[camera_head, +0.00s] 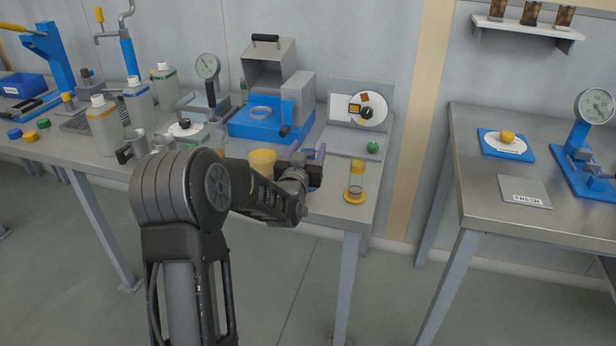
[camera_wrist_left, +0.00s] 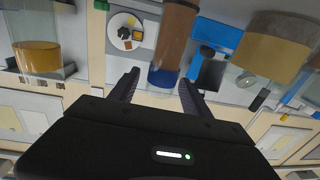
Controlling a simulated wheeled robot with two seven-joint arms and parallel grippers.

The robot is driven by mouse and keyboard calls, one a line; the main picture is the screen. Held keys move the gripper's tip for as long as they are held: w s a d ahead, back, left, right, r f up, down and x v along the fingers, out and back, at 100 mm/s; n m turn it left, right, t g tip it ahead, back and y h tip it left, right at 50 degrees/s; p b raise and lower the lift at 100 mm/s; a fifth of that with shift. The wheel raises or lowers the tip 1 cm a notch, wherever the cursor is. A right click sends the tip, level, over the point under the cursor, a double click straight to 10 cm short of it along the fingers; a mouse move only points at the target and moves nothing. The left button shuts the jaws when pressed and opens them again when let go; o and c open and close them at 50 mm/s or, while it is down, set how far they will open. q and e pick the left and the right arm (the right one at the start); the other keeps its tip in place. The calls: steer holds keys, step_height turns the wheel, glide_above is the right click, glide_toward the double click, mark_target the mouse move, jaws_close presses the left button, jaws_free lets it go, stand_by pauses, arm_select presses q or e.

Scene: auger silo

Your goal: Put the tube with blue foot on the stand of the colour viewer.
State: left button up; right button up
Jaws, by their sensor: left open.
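The tube with blue foot (camera_wrist_left: 175,42) shows brown contents in the left wrist view, its blue foot between the fingertips or just beyond them. I cannot tell how far beyond. In the head view my left gripper and wrist mostly hide this tube. My left gripper (camera_head: 308,152) is open at the front of the bench; its two fingers also show in the left wrist view (camera_wrist_left: 158,88). The colour viewer (camera_head: 338,88), a grey panel with a white disc of coloured patches and a grey base, stands behind and right of the gripper. My right gripper is not in view.
A tube with yellow foot (camera_head: 356,183) stands at the bench's front right corner, close to my gripper. A yellow-topped cup (camera_head: 262,158) is to its left. A blue machine (camera_head: 262,122) stands behind. A second table (camera_head: 470,195) is at the right, across a gap.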

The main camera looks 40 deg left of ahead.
arm_select(q)
jaws_close()
stand_by(0.7)
stand_by(0.8)
